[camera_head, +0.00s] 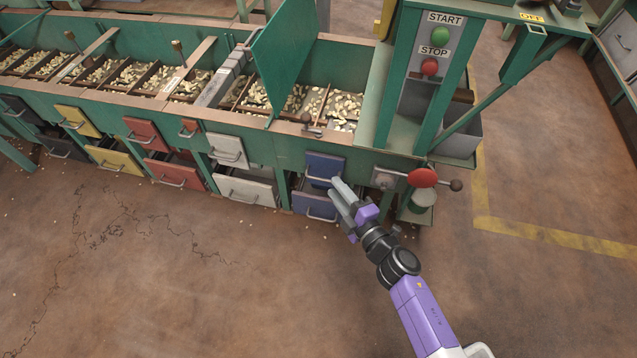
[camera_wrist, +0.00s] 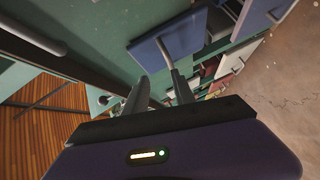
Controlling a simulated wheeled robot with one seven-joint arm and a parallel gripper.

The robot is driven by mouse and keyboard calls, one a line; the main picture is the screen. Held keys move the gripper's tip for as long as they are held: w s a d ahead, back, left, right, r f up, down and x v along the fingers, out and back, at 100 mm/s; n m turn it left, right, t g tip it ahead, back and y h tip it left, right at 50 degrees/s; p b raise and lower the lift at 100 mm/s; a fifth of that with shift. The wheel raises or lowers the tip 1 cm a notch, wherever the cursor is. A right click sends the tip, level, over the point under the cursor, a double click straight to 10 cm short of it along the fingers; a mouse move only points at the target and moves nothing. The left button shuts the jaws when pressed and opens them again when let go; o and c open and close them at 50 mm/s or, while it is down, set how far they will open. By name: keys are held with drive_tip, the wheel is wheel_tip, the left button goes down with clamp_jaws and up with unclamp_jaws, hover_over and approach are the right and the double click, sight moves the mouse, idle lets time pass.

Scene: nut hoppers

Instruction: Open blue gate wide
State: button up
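The blue gate (camera_head: 325,167) is a flat blue panel with a pale bar handle, on the front of the green hopper bench near its right end. Above a lower blue drawer (camera_head: 314,207), it covers the upper part of its bay. My gripper (camera_head: 337,184) is just in front of the gate's lower right part, its fingers apart. In the wrist view the gate (camera_wrist: 165,42) lies ahead of the fingers (camera_wrist: 160,90), with a thin grey bar near the right fingertip. I cannot tell whether the fingers touch the handle; I see nothing clearly held between them.
White (camera_head: 228,151), red (camera_head: 146,133) and yellow (camera_head: 77,121) gates line the bench to the left. A red knob (camera_head: 422,177) and lever stand close on the right, beside a START/STOP post (camera_head: 432,62). The floor in front is clear.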

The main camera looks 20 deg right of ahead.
sight(321, 179)
drive_tip(key=shift+n, duration=0.8)
drive_tip(key=w+f, duration=0.1)
drive_tip(key=w, duration=0.1)
drive_tip(key=w+a+f+b, duration=0.1)
drive_tip(key=w, duration=0.1)
drive_tip(key=w+a+f+b, duration=0.1)
drive_tip(key=w, duration=0.2)
drive_tip(key=shift+r, duration=0.1)
clamp_jaws()
drive_tip(key=shift+s, duration=0.1)
idle(0.6)
